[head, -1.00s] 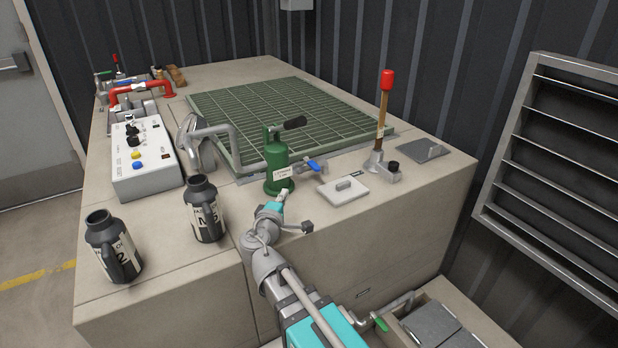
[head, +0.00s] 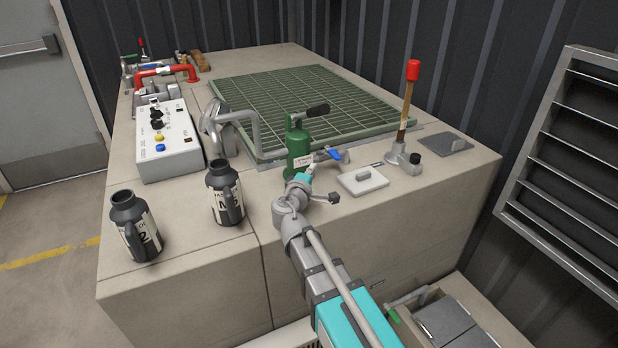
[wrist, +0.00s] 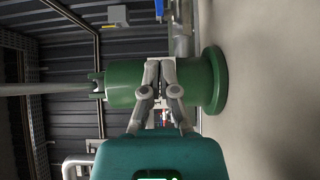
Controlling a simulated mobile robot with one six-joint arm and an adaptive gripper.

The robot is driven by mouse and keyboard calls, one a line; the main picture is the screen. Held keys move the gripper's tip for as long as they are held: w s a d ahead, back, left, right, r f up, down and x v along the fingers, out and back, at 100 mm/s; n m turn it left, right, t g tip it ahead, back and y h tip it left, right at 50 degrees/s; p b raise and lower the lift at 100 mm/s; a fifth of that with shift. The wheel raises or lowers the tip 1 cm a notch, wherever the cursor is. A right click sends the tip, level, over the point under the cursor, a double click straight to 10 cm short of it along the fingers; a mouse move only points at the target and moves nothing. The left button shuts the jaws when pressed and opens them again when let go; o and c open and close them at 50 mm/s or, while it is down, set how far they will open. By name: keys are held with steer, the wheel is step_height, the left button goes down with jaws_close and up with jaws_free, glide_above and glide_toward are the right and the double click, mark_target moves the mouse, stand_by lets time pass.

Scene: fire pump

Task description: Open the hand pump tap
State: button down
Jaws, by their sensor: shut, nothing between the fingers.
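The green hand pump (head: 298,140) stands upright on the beige bench, with a black handle (head: 318,110) on top. Its blue tap (head: 336,154) sits on the grey outlet at the pump's right side, with the lever slanting down to the right. My gripper (head: 309,171) is shut and empty, in front of the lower pump body and left of the tap. In the wrist view, the shut fingertips (wrist: 157,90) lie in front of the green pump body (wrist: 196,84), which appears sideways. I cannot tell whether they touch it.
A white plate with a handle (head: 362,180) lies right of the pump, and a red-topped lever (head: 408,110) stands beyond it. Two black flasks (head: 225,195) and a white control box (head: 166,142) are on the left. A green grating (head: 310,95) lies behind.

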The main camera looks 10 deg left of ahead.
mark_target(330, 154)
steer(key=w, duration=0.1)
steer(key=w+d, duration=0.1)
steer(key=w, duration=0.1)
steer(key=w+d, duration=0.1)
steer(key=shift+w, duration=0.15)
steer(key=shift+w+d, duration=0.65)
steer(key=shift+d, duration=0.3)
steer(key=shift+d, duration=0.15)
steer(key=shift+a, duration=0.2)
steer(key=shift+y, duration=0.3)
